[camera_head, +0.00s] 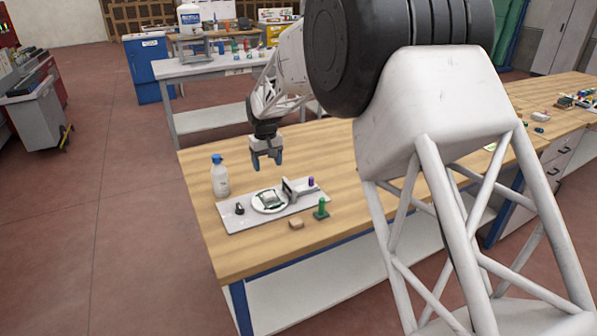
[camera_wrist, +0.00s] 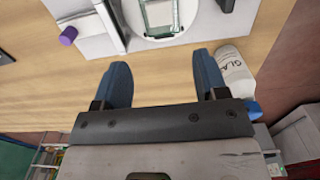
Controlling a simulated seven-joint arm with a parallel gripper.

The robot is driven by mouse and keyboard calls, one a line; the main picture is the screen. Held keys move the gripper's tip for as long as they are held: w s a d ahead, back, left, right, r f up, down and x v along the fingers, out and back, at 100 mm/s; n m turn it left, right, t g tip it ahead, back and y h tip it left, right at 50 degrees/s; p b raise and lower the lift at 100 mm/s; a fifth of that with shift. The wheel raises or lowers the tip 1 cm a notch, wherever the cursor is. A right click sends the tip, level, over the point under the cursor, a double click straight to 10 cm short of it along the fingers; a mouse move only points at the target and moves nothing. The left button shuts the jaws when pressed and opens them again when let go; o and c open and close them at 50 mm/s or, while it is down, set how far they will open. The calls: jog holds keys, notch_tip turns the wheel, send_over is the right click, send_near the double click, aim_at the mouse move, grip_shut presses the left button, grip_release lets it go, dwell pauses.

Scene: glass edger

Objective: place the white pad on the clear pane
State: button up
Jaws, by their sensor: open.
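The clear pane (camera_head: 264,203) has green-tinted edges and lies on a round white plate (camera_head: 256,208) on the grey tray. It also shows at the top of the wrist view (camera_wrist: 146,22), partly cut off. A pale square patch shows within the pane's outline; I cannot tell whether it is the white pad or the pane's own surface. I make out no other clear white pad. My gripper (camera_head: 267,161) is open and empty, pointing down above the table behind the tray. Its blue fingers (camera_wrist: 165,75) are apart, with bare wood between them.
The tray (camera_head: 240,224) also holds an upright grey bracket (camera_head: 289,189), a purple-capped item (camera_head: 311,182) and a small black item (camera_head: 239,209). A white bottle (camera_head: 220,180) with a blue cap stands at its back left. A tan block (camera_head: 297,223) and green piece (camera_head: 321,209) are in front.

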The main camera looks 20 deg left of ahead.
jog(key=s+d+r+m, duration=0.2)
jog(key=s+d+r, duration=0.3)
jog(key=d, duration=0.7)
jog(key=s+d+r+m+t, duration=0.1)
jog(key=s+d+r, duration=0.45)
jog(key=d, duration=0.65)
jog(key=s+d+r+m, duration=0.2)
jog(key=s+d+r, duration=0.3)
jog(key=d, duration=0.6)
jog(key=s+d+f+m, duration=0.1)
jog(key=s+d, duration=0.6)
jog(key=s, duration=0.2)
jog(key=s+d+f+m+t, duration=0.1)
jog(key=s+d, duration=0.5)
jog(key=s, duration=0.4)
jog(key=s+d+f+m, duration=0.1)
jog(key=s+d+m, duration=0.1)
jog(key=s+d, duration=0.5)
jog(key=shift+s+d+f+t, duration=0.25)
jog(key=shift+s+d+t, duration=0.05)
jog(key=shift+s, duration=1.35)
